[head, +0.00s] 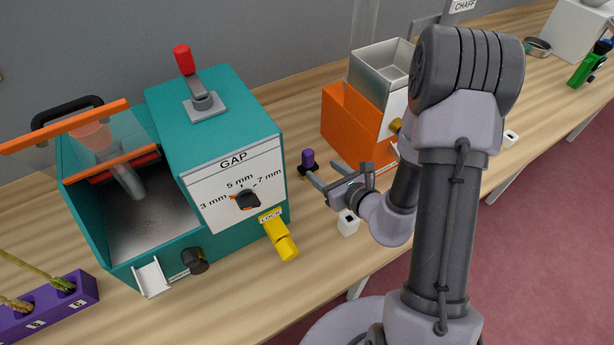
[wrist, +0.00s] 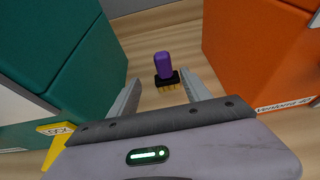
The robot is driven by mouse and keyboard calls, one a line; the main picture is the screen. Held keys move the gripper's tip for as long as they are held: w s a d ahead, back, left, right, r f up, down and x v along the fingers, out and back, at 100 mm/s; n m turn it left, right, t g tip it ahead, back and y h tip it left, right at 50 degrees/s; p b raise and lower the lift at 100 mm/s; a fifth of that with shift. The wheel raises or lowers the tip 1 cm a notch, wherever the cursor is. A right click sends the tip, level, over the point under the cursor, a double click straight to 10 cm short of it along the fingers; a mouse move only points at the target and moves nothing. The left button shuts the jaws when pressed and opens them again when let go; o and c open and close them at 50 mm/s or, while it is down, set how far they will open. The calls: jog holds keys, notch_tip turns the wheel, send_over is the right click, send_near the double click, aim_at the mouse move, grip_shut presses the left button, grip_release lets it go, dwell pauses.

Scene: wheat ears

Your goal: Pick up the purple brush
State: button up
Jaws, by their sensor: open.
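The purple brush (head: 308,161) stands on the wooden table between the teal machine and the orange machine. It has a purple handle, a black base and yellowish bristles. In the wrist view the brush (wrist: 164,65) stands upright ahead of my gripper, roughly centred between the fingers and a little beyond their tips. My gripper (head: 331,189) is open and empty, to the right of the brush in the head view. Its two fingers (wrist: 162,95) show in the wrist view on either side of the line to the brush, apart from it.
The teal machine (head: 235,125) with its yellow lock handle (head: 280,236) stands close on the left. The orange machine (head: 345,125) with a metal hopper stands close on the right. A small white block (head: 348,222) sits near the front edge. A purple rack (head: 80,288) stands at lower left.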

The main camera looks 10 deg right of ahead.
aim_at(311, 159)
jog(key=x, duration=0.9)
jog(key=shift+w+d+f+b, duration=0.2)
jog(key=shift+d+b, duration=0.1)
jog(key=shift+s, duration=0.1)
jog(key=shift+c, duration=0.3)
grip_shut()
